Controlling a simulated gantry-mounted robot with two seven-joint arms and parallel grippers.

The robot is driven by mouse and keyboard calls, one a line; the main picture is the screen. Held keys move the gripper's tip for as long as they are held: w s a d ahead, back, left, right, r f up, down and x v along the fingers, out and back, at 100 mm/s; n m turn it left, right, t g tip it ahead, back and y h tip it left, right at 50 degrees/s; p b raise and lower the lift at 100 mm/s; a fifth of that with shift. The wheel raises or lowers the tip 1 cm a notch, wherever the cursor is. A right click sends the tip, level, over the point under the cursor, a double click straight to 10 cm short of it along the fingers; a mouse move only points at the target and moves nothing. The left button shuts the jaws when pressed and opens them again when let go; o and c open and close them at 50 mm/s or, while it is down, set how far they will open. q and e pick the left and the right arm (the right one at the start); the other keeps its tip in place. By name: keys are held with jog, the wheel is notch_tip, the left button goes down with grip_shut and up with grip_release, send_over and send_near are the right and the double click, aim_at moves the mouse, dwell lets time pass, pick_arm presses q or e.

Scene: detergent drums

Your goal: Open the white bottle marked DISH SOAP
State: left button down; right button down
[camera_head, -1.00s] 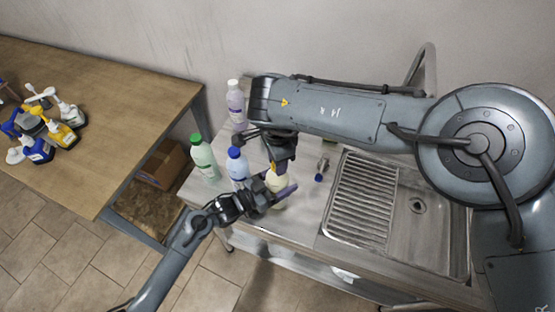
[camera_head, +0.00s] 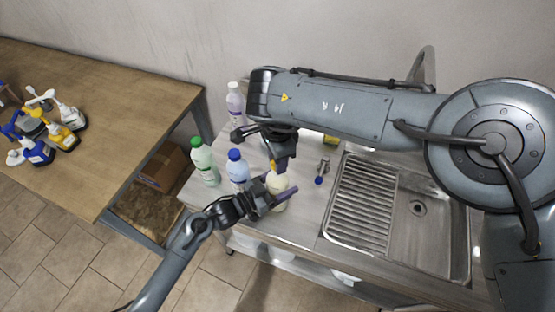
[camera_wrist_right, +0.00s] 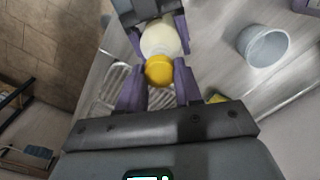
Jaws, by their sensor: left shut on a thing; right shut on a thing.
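The white, cream-looking bottle (camera_head: 278,182) is at the front of the metal counter in the head view. My left gripper (camera_head: 276,193) is shut around its body. In the right wrist view the bottle (camera_wrist_right: 161,38) shows beyond its yellow cap (camera_wrist_right: 159,70), with the left gripper's fingers on both sides. My right gripper (camera_wrist_right: 158,88) is shut on the yellow cap. In the head view the right gripper (camera_head: 280,163) is just above the bottle, and its fingers partly hide the top. I cannot tell whether the cap is loose. No label is readable.
A blue-tipped item (camera_head: 322,172) lies to the right, before the sink (camera_head: 418,225). A wooden table (camera_head: 110,110) holds several spray bottles.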

jog(key=shift+r, duration=0.1)
dwell(0.3)
jog(key=shift+r, duration=1.95)
pick_arm(q)
grip_release()
jog(key=shift+a, duration=0.1)
